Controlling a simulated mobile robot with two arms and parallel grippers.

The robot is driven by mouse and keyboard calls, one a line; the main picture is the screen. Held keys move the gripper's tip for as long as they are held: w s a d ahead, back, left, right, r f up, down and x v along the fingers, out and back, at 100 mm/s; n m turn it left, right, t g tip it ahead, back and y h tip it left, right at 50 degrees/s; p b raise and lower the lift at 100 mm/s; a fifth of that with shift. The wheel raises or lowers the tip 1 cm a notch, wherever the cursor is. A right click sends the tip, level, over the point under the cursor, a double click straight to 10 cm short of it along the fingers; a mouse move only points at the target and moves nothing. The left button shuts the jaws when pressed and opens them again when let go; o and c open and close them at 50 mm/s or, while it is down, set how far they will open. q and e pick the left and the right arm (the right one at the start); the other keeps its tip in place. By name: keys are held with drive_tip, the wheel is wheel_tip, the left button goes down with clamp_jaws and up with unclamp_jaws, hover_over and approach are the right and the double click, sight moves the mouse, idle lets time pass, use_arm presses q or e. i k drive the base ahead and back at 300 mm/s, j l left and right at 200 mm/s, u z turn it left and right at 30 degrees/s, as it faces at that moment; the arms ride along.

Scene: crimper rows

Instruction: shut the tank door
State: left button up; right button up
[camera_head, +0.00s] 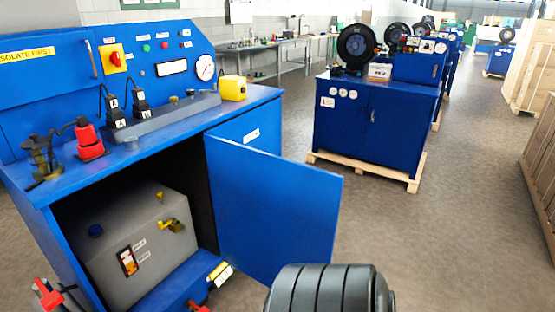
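The tank door (272,210) is a flat blue panel on the front of the blue machine cabinet. It stands wide open, swung out to the right, with its free edge toward the middle of the view. Inside the open bay (205,180) sits a grey tank (140,245) with a blue cap, a yellow valve and a level gauge on its front. No gripper shows in the view. A dark ribbed arm part of mine rises at the bottom edge, in front of the door's lower right corner; I cannot tell whether they touch.
The bench top (75,185) carries a red-and-black fitting, black pump handles and a yellow box (233,88). Red-handled parts (47,295) show at the lower left. Another blue cabinet (375,120) stands on a pallet behind. The floor (450,240) to the right is clear.

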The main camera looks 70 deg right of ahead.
sight(272, 213)
drive_tip(key=k+l, duration=0.1)
drive_tip(key=l, duration=0.6)
drive_tip(key=k+l, duration=0.1)
drive_tip(key=l, duration=1.25)
drive_tip(key=k+l, duration=0.15)
drive_tip(key=l, duration=0.55)
drive_tip(key=k+l, duration=0.1)
drive_tip(key=l, duration=0.55)
